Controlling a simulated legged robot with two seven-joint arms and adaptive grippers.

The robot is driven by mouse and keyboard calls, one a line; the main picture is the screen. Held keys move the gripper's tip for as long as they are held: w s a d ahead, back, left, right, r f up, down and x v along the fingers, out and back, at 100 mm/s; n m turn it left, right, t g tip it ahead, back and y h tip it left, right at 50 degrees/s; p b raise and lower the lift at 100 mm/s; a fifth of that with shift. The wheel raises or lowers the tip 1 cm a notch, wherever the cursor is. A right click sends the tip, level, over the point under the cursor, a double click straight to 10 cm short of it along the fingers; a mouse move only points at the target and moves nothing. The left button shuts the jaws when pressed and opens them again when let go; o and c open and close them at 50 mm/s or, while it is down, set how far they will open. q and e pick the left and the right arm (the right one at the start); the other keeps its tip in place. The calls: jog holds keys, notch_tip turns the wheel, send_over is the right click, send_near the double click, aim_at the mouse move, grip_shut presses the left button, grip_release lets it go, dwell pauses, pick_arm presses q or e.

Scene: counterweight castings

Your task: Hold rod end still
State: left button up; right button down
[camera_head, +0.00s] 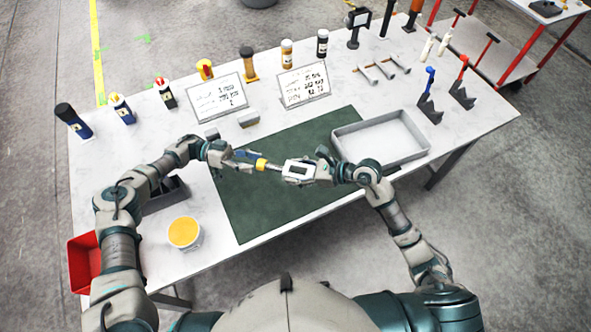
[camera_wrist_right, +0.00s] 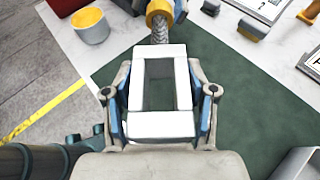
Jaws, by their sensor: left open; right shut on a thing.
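A white rectangular frame (camera_head: 298,172) with an open middle is held over the green mat in my right gripper (camera_head: 312,172). In the right wrist view the frame (camera_wrist_right: 145,126) sits between the blue-sided fingers of that gripper (camera_wrist_right: 160,100). A grey, ridged rod (camera_wrist_right: 160,32) runs out from the far end of the frame to a yellow collar (camera_wrist_right: 160,8), which also shows in the head view (camera_head: 261,164). My left gripper (camera_head: 246,157) is open, close beside the collar; whether it touches the collar is unclear.
The green mat (camera_head: 280,205) lies under both grippers. A grey tray (camera_head: 424,152) stands to the right. A yellow-filled tub (camera_head: 185,234) and a red bin (camera_head: 84,262) are at the left. Signs (camera_head: 217,98), bottles and tools line the back of the white table.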

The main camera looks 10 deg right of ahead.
pick_arm(q)
jog(key=shift+x, duration=1.15)
grip_shut()
jog(key=m, duration=3)
jog(key=shift+w+d+f+m, duration=0.15)
jog(key=shift+f+m, duration=0.05)
jog(key=shift+m, duration=0.2)
jog(key=shift+o, duration=0.5)
grip_release()
